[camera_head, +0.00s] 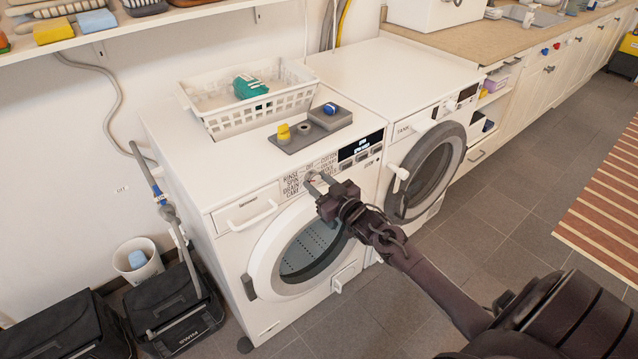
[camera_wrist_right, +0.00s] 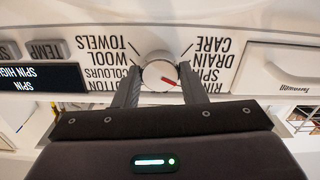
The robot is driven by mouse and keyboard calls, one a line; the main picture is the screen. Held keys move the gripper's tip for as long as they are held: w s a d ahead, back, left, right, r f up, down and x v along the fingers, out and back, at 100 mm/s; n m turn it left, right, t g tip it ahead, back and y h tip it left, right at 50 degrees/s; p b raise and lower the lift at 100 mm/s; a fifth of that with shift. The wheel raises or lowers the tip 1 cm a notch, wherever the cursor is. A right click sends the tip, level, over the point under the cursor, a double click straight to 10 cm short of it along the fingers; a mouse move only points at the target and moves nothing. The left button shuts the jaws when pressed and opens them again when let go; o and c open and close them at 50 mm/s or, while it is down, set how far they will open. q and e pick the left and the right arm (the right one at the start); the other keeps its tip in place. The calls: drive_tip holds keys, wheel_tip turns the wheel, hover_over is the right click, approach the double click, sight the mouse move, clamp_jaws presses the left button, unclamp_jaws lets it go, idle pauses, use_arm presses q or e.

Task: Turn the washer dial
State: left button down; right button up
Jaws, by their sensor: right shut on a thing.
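The washer dial (camera_wrist_right: 157,72) is a round pale knob with a red pointer mark. In the right wrist view, which shows the panel upside down, the mark slants to the lower right, on the side of the rinse, spin, drain and care labels. My right gripper (camera_wrist_right: 160,78) has a finger on each side of the dial and is shut on it. In the head view the right gripper (camera_head: 319,180) reaches the front panel of the left washer (camera_head: 226,182), and the dial is mostly hidden there. My left gripper is not in view.
The dark display (camera_wrist_right: 40,77) beside the labels reads SPIN. The detergent drawer (camera_head: 246,209) and round door (camera_head: 312,248) are on the washer's front. A white basket (camera_head: 213,123) and grey tray (camera_head: 290,146) stand on top. A second machine (camera_head: 428,165) adjoins on the right.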

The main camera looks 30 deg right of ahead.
drive_tip(key=n, duration=0.4)
drive_tip(key=shift+n, duration=0.3)
drive_tip(key=n, duration=0.3)
drive_tip(key=shift+n, duration=1.5)
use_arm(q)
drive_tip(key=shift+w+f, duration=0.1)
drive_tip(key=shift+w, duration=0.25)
use_arm(e)
drive_tip(key=shift+n, duration=0.3)
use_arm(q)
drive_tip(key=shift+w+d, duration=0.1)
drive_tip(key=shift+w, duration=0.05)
use_arm(e)
drive_tip(key=o, duration=1)
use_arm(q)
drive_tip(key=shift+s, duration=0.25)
